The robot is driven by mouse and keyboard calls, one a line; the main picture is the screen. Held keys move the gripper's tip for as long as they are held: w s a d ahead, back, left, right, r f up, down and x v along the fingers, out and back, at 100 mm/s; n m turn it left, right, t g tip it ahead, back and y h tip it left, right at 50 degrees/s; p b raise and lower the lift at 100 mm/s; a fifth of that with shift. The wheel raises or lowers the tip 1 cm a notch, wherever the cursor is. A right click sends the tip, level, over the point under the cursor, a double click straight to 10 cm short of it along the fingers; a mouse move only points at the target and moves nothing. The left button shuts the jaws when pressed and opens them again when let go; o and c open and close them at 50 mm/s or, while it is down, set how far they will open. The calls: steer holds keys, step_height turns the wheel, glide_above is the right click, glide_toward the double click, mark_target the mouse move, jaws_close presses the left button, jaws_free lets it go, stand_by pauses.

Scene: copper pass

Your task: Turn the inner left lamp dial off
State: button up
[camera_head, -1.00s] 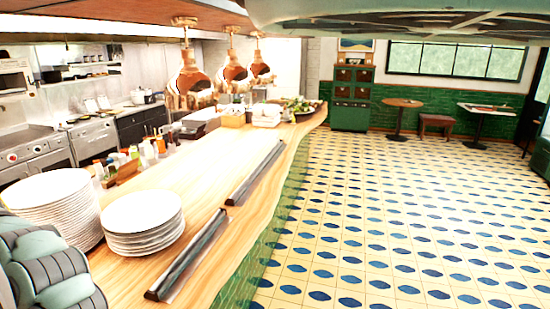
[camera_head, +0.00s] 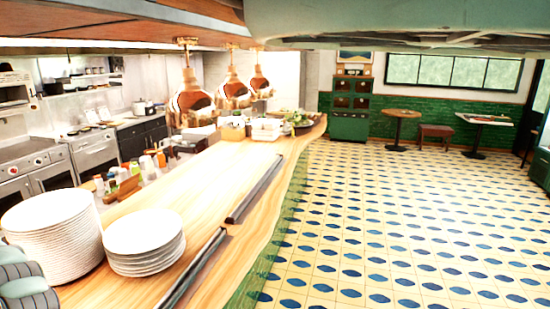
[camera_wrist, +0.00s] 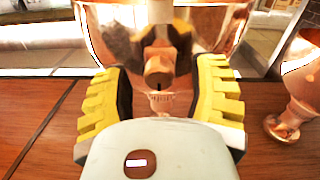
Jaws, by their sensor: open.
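In the wrist view, a copper lamp (camera_wrist: 215,30) fills the top middle. A round copper dial (camera_wrist: 158,72) with a dark slot faces me on its neck. My gripper (camera_wrist: 157,52) has yellow ridged fingers, open on either side of the dial. I cannot tell whether they touch it. In the head view, copper lamps hang in a row over the counter: a near one (camera_head: 192,98), a middle one (camera_head: 235,92) and a far one (camera_head: 261,84). Their dials are too small to make out there. My gripper is not visible in the head view.
In the head view, plate stacks (camera_head: 144,238) sit on the wooden counter (camera_head: 170,205).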

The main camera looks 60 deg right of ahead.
steer(key=shift+w+a, duration=0.1)
steer(key=shift+w, duration=0.1)
steer(key=shift+c, duration=0.3)
jaws_close()
